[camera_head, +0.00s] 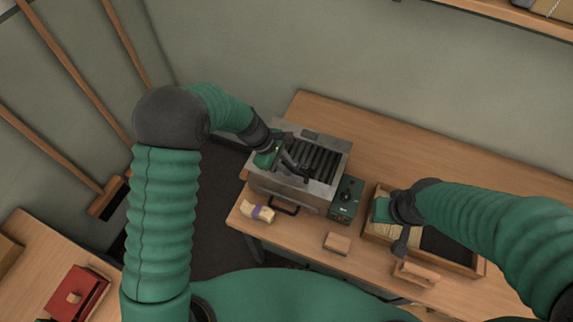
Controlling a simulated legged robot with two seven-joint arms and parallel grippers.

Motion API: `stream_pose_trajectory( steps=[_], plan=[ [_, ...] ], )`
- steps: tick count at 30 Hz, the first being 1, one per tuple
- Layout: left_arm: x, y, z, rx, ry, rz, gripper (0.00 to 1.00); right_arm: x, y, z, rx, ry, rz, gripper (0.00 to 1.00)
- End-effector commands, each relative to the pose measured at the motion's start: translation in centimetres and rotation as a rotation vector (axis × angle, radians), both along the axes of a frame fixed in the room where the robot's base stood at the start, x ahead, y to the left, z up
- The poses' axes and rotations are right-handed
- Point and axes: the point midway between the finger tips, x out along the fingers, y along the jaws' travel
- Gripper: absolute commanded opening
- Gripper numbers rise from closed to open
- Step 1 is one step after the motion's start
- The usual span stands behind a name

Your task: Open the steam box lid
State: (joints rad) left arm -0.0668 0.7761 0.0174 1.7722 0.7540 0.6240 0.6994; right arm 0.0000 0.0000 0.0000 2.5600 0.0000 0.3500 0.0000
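The steam box (325,195) is a silver metal box on the wooden workbench, with a dark ribbed area across its top and a dark handle (284,206) on its front. I cannot tell from this angle whether the ribbed area is a lid or the inside. My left gripper (293,168) is over the left part of the box top, and its dark fingers hide that part. Contact and finger opening are unclear. My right gripper (402,245) points down over the wooden tray to the right, apart from the box; its finger opening is unclear.
A green control unit (346,200) with knobs adjoins the box's right side. A wooden tray (474,267) holds pale bristles and a dark section. A tied pale bundle (257,212) and a wooden block (337,243) lie in front. The bench behind the box is clear.

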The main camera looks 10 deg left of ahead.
Motion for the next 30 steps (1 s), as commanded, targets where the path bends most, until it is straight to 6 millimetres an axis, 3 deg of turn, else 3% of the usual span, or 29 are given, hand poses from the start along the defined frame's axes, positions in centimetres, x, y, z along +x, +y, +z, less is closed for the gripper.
stream_pose_trajectory(
  steps=[4,30],
  plan=[
    [0.0,0.01,0.03,0.0,0.0,0.0,0.0,0.0,0.0,0.0,0.0,0.0,0.0,0.34],
    [0.09,-0.01,0.12,-0.001,-0.002,0.001,0.0,0.0,0.0,0.01,0.0,0.0,0.0,0.34]
  ],
)
